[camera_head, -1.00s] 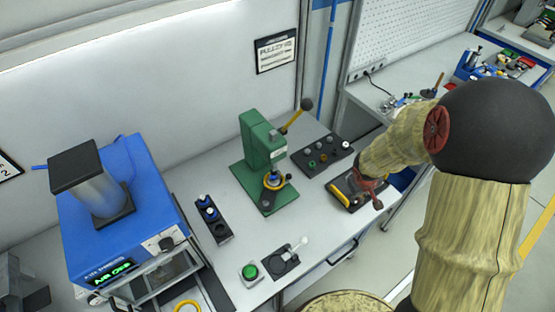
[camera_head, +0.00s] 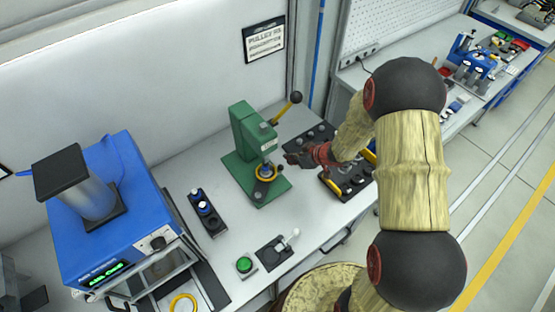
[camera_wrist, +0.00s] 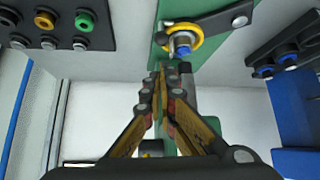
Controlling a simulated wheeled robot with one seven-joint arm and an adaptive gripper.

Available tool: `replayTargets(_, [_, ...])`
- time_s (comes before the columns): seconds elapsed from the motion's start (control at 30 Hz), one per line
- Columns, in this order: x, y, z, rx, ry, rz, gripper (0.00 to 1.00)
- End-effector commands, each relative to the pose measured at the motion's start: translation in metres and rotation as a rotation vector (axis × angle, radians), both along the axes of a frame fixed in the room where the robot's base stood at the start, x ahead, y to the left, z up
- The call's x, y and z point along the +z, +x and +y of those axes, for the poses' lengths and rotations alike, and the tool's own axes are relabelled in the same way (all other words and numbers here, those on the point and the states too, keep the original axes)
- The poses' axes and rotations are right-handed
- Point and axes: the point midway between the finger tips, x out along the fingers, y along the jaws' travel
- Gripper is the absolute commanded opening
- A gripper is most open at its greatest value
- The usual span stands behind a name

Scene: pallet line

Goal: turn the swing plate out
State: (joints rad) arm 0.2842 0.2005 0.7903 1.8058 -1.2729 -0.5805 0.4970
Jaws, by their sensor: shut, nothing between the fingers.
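The green press (camera_head: 243,148) stands on the bench. Low on it is a yellow ring-shaped plate (camera_head: 266,179), which looks like the swing plate. In the wrist view the yellow plate (camera_wrist: 205,27) surrounds a metal post with a blue part (camera_wrist: 182,45), and a dark tab (camera_wrist: 238,15) sticks out to the right. My gripper (camera_head: 290,158) is shut and empty, just right of the plate in the head view. In the wrist view its fingertips (camera_wrist: 168,68) point toward the ring, seemingly a little short of it. Contact cannot be told.
The press lever (camera_head: 287,108) rises behind my gripper. A button tray (camera_head: 312,139) and a dark tray with yellow edges (camera_head: 350,182) lie to the right. A pin holder (camera_head: 207,212), green button (camera_head: 244,264) and blue machine (camera_head: 110,210) are left and in front.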

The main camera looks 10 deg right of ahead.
Motion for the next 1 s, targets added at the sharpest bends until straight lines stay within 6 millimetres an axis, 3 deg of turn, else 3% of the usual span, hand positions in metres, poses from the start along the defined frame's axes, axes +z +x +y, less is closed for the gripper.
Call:
replayTargets(0.23, [-0.005, 0.004, 0.003, 0.001, -0.001, 0.000, 0.00])
replayTargets(0.7, [-0.060, 0.044, 0.031, 0.000, -0.001, 0.002, 0.00])
replayTargets(1.0, [-0.073, 0.056, 0.038, -0.001, -0.001, 0.000, 0.00])
